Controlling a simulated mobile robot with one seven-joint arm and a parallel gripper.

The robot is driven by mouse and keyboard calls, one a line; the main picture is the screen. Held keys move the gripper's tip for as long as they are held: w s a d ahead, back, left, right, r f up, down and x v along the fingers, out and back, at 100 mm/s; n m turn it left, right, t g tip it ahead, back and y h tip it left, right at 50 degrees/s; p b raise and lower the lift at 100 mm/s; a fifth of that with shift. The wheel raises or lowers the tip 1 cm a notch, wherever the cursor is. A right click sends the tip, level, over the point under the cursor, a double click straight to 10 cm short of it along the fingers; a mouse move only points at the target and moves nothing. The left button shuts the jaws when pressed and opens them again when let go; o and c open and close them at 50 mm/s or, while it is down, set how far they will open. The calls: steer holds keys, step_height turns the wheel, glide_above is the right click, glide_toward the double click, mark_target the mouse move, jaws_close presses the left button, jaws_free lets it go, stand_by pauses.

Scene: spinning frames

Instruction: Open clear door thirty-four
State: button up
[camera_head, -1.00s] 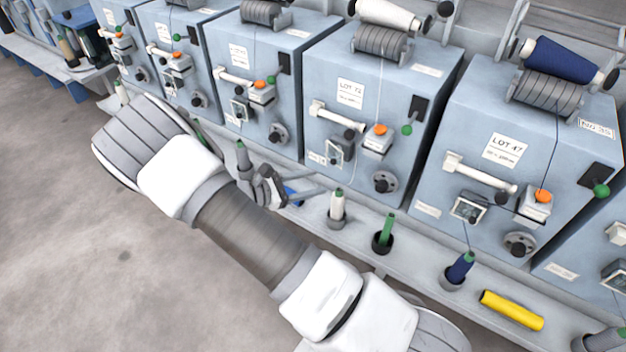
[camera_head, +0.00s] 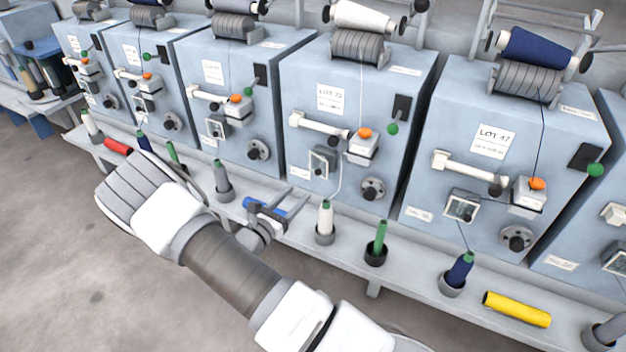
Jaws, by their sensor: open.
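Small clear doors in dark frames sit low on the machine fronts. One is on the LOT 72 machine (camera_head: 322,162), one on the LOT 47 machine (camera_head: 462,208), and one on the machine to the left (camera_head: 217,128). They look closed. No number thirty-four is readable, so I cannot tell which door is meant. My gripper (camera_head: 276,204) is open, with its fingers pointing at the machines. It is over the shelf, below and left of the LOT 72 door and apart from it. A blue piece (camera_head: 264,206) shows by the fingers; I cannot tell whether it lies on the shelf behind them.
A shelf (camera_head: 345,258) runs along the machine fronts. A yellow tube (camera_head: 516,309) lies at right. White handles (camera_head: 318,125) jut out above the doors.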

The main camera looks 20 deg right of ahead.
mark_target(316, 174)
steer(key=b+x, duration=0.1)
steer(key=x, duration=0.8)
steer(key=shift+d, duration=0.1)
jaws_close()
stand_by(1.1)
